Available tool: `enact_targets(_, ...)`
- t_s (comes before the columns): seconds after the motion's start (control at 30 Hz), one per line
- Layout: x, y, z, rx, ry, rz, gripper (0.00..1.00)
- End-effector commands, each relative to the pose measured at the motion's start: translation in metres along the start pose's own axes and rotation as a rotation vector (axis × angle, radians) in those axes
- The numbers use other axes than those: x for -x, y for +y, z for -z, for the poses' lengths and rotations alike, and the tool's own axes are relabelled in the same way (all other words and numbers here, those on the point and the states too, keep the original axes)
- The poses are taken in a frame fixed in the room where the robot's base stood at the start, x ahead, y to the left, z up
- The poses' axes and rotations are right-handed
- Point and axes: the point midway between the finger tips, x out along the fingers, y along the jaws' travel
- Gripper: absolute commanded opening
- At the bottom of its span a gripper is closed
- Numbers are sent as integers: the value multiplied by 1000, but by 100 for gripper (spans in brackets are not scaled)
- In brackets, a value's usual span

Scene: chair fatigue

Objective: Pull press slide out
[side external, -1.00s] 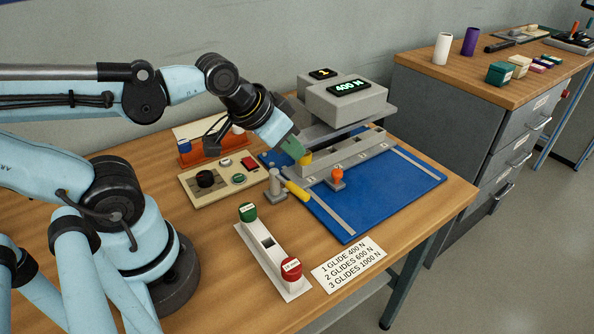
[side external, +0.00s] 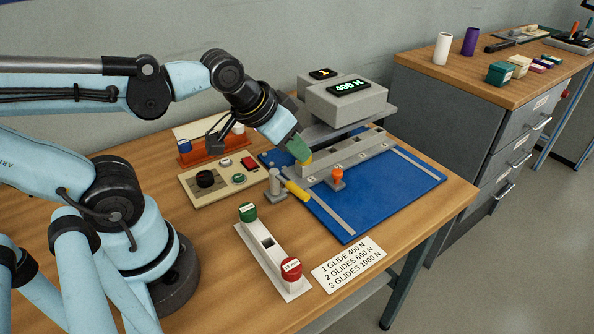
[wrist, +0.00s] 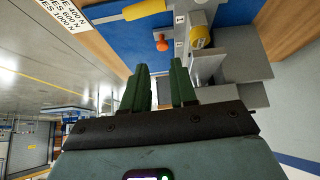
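The grey press slide bar (side external: 352,156) lies on the blue base plate (side external: 385,190), with number marks along it. A yellow knob (side external: 307,159) is at its near left end; the knob also shows in the wrist view (wrist: 200,37). My gripper (side external: 303,156) has green fingers and is at the knob, partly covering it in the side view. In the wrist view my gripper (wrist: 159,66) is open with a clear gap and nothing between the fingers. The knob appears beyond the right finger there. I cannot tell whether a finger touches it.
A yellow-handled lever (side external: 298,190) and an orange knob (side external: 337,176) stand close in front. The grey press head (side external: 345,103) reads 400 N. A control panel (side external: 215,182) is at left.

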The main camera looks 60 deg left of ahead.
Motion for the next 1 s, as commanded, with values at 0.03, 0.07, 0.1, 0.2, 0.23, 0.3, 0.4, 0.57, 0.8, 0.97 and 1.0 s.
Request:
enact_targets(0.03, 0, 2, 5, 26, -20, 6, 35)
enact_targets(0.07, -1, 4, 8, 49, -33, 12, 40)
enact_targets(0.1, -2, 5, 13, 87, -56, 25, 46)
enact_targets(0.2, -5, 11, 26, 199, -113, 73, 52)
enact_targets(0.23, -7, 13, 30, 234, -129, 91, 52)
enact_targets(0.3, -12, 17, 40, 318, -160, 139, 52)
enact_targets(0.4, -20, 24, 52, 433, -187, 213, 52)
enact_targets(0.57, -30, 33, 64, 575, -198, 314, 52)
enact_targets(0.8, -39, 37, 70, 657, -192, 371, 52)
enact_targets(0.97, -52, 34, 66, 660, -191, 372, 52)
enact_targets(1.0, -57, 32, 64, 660, -191, 372, 52)
